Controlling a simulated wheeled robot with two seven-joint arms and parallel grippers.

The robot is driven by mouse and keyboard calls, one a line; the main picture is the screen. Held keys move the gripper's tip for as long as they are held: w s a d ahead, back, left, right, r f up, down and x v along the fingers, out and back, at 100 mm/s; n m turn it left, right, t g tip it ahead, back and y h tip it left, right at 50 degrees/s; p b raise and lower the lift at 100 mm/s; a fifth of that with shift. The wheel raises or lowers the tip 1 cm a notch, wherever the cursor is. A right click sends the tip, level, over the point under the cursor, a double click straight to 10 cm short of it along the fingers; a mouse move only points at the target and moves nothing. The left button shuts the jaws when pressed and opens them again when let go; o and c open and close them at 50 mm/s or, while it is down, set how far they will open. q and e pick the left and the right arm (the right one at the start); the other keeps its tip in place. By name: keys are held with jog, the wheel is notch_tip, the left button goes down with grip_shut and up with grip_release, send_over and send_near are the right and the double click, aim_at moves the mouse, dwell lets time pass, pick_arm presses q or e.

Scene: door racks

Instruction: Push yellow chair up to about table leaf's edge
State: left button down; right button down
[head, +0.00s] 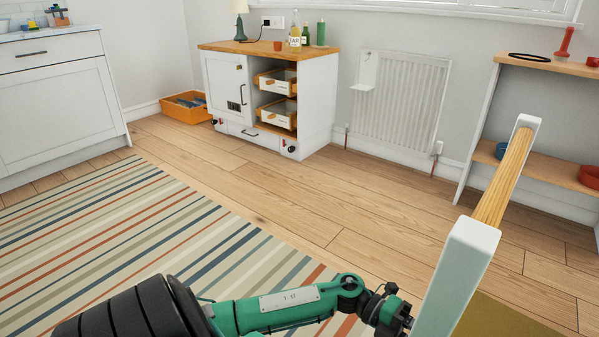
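What looks like the chair stands at the lower right. It has a white post (455,280), a wooden top rail (505,178) running back to a second white post, and a dull yellow seat (520,318) cut off by the bottom edge. My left arm is green and comes in from the bottom left. My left gripper (398,312) is dark and sits right beside the near white post. Its fingertips are not clear, so I cannot tell if it touches or holds the post. My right gripper is out of view. I see no table leaf.
A striped rug (130,240) covers the floor at left. A white cabinet (230,85) with open drawers stands at the back, an orange crate (185,107) beside it. A radiator (398,100) and an open shelf (545,165) line the wall. The wooden floor (350,200) between is clear.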

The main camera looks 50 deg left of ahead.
pick_arm(q)
jog(key=shift+s+d+f, duration=0.1)
jog(key=shift+s+f, duration=0.05)
jog(key=shift+f, duration=0.15)
jog(key=c, duration=0.8)
grip_release()
jog(key=shift+o, duration=0.6)
jog(key=shift+a+r, duration=0.2)
jog(key=shift+r, duration=0.05)
jog(key=s+a, duration=0.1)
jog(key=a, duration=1)
jog(key=shift+s+a, duration=0.4)
